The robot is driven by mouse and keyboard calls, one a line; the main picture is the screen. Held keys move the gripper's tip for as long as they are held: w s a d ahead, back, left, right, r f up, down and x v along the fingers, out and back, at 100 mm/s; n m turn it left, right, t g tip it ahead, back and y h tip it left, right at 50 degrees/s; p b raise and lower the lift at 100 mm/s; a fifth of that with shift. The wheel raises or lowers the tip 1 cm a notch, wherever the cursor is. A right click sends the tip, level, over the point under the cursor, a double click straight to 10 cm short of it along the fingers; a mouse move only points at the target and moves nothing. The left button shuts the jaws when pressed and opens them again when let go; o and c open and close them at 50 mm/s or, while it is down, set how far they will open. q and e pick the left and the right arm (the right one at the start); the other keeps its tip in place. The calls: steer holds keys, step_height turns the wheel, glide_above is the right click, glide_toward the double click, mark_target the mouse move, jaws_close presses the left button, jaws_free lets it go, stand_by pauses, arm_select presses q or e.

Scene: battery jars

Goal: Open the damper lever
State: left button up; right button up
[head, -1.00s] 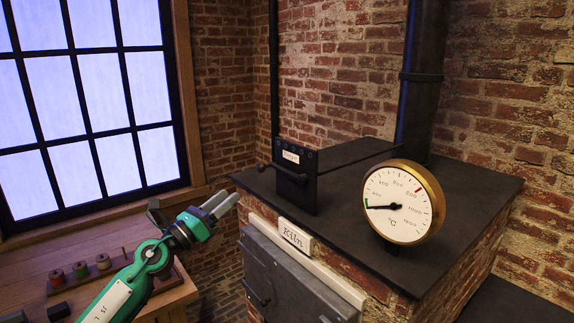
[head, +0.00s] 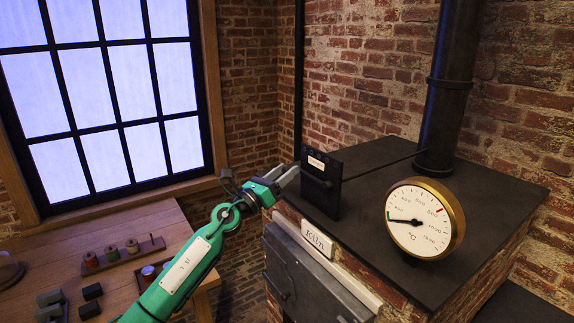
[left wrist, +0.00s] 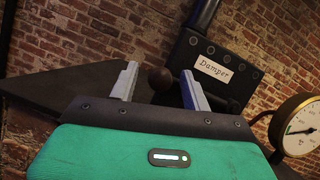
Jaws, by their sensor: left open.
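The damper lever is a dark rod with a round knob (left wrist: 160,78). In the left wrist view the knob shows between the fingertips of my left gripper (head: 287,176), which is open and not closed on it. Whether either finger touches the knob cannot be told. The dark damper plate (head: 322,182) stands upright on the kiln top with a small label; in the left wrist view the label (left wrist: 215,68) reads "Damper". In the head view the gripper's fingers hide the knob end of the lever. My right gripper is not in view.
The brick kiln (head: 318,240) has a dark flat top, a stovepipe (head: 443,90) and a brass-rimmed temperature dial (head: 425,218). A wooden bench (head: 110,225) with spools and small dark blocks is at the left under the window. The kiln top behind the dial is clear.

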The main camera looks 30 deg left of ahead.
arm_select(q)
steer(key=shift+w+d+r, duration=0.15)
steer(key=shift+w+r, duration=0.05)
steer(key=shift+w, duration=0.3)
